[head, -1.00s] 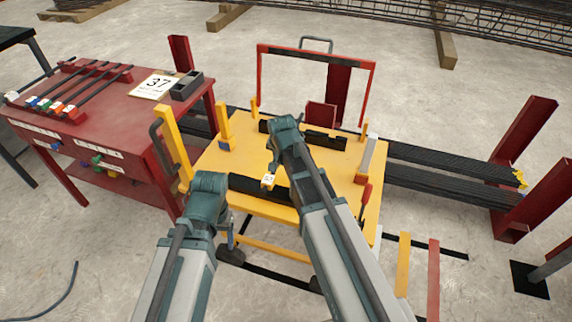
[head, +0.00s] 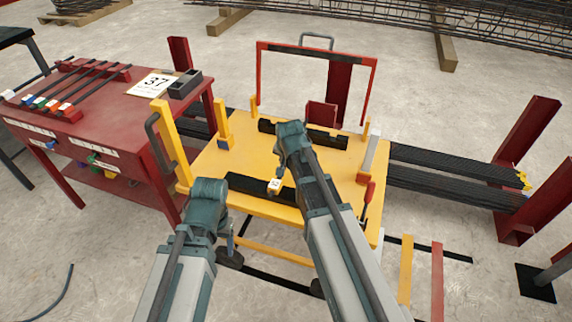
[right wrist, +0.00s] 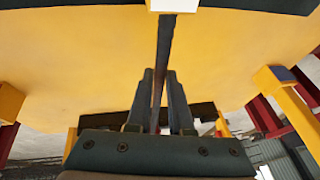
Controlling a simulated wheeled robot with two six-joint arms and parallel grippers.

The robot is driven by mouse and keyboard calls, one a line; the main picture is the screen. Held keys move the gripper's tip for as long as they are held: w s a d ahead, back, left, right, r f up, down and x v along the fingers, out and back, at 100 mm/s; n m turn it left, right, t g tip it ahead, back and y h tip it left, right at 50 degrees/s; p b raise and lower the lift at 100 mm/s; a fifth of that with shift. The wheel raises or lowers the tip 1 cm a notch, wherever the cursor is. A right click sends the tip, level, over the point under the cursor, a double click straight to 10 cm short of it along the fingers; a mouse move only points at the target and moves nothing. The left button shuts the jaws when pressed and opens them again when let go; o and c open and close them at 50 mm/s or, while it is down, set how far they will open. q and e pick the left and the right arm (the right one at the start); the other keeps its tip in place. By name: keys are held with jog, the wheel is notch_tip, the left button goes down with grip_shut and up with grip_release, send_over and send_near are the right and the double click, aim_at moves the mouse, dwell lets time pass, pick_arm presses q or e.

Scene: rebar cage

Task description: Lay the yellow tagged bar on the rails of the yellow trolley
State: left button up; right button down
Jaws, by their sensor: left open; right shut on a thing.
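The yellow trolley (head: 225,165) stands in front of me in the head view, with a black front rail (head: 247,184) and a black back rail (head: 325,141) across its top. My right gripper (right wrist: 161,95) is shut on a thin dark bar (right wrist: 164,45) in the right wrist view. The bar's light tag (right wrist: 173,5) is at the top edge there. In the head view the tag (head: 274,185) is over the front rail; I cannot tell whether the bar touches either rail. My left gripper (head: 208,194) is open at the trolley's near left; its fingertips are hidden.
A red table (head: 110,115) on the left holds several bars with coloured tags, a card marked 37 (head: 155,84) and a black tray (head: 186,84). Yellow posts (head: 170,145) and a red frame (head: 318,52) rise around the trolley. Long black bars (head: 450,175) extend right.

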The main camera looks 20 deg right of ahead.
jog(key=shift+f, duration=0.15)
jog(key=c, duration=0.8)
grip_release()
jog(key=shift+r, duration=0.2)
jog(key=d+p+v, duration=0.1)
jog(key=p+v, duration=1)
jog(key=v, duration=0.1)
jog(key=s+a+n+g, duration=0.1)
jog(key=s+a+n, duration=0.2)
jog(key=s, duration=0.3)
jog(key=s+a+f+n+g, duration=0.1)
jog(key=s+a+n+g, duration=0.1)
jog(key=s+a+n, duration=0.2)
jog(key=s+a+f+n+g, duration=0.1)
jog(key=s+a+n, duration=0.3)
jog(key=s, duration=0.5)
jog(key=shift+a+g+h, duration=0.3)
jog(key=shift+a+g, duration=0.4)
jog(key=shift+a, duration=0.55)
